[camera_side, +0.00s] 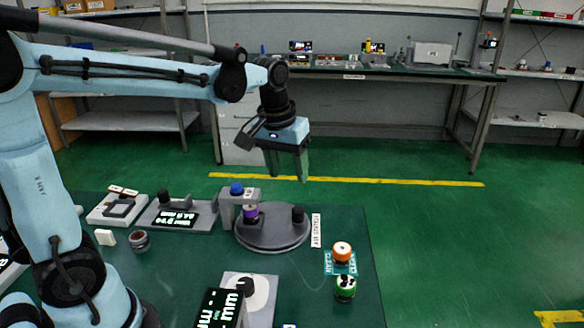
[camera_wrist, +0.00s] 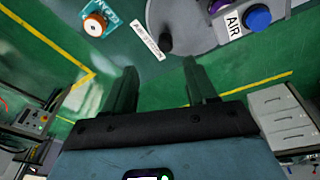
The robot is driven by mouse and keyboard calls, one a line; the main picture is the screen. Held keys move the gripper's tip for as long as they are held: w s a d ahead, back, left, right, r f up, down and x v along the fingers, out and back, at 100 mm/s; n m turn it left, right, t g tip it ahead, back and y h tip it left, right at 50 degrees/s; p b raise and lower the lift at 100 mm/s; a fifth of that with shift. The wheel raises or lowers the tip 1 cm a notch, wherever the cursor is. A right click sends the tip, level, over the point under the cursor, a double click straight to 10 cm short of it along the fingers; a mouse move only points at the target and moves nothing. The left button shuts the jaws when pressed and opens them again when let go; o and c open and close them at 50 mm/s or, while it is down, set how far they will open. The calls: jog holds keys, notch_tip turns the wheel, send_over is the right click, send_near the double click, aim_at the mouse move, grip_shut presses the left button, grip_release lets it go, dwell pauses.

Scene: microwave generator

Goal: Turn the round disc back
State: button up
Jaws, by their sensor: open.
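The round grey disc (camera_side: 268,236) lies on the green table in the side view, with a black knob (camera_side: 298,214) standing near its right edge. A purple part (camera_side: 251,212) stands at the disc's left, under a grey bracket with a blue button (camera_side: 236,188). My gripper (camera_side: 287,178) is high above and behind the disc, open and empty. In the wrist view the open fingers (camera_wrist: 160,85) are apart, with the disc (camera_wrist: 190,18) and its black knob (camera_wrist: 166,43) beyond them at the top. Nothing is between the fingers.
An orange-topped piece (camera_side: 342,251) stands on a label right of the disc, with a green piece (camera_side: 345,288) in front. A dial panel (camera_side: 262,296) is at the front. A grey fixture with a display (camera_side: 176,217) stands left.

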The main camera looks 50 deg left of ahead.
aim_at(298, 208)
jog(key=w+f, duration=0.1)
jog(key=f, duration=0.4)
jog(key=w+a+f+n+g, duration=0.1)
jog(key=w+f, duration=0.1)
jog(key=f, duration=0.2)
jog(key=w+f+n+g, duration=0.1)
jog(key=f, duration=0.4)
jog(key=shift+w+a+f, duration=0.3)
jog(key=shift+w+a, duration=0.05)
jog(key=shift+a, duration=0.05)
jog(key=shift+c, duration=0.3)
grip_shut()
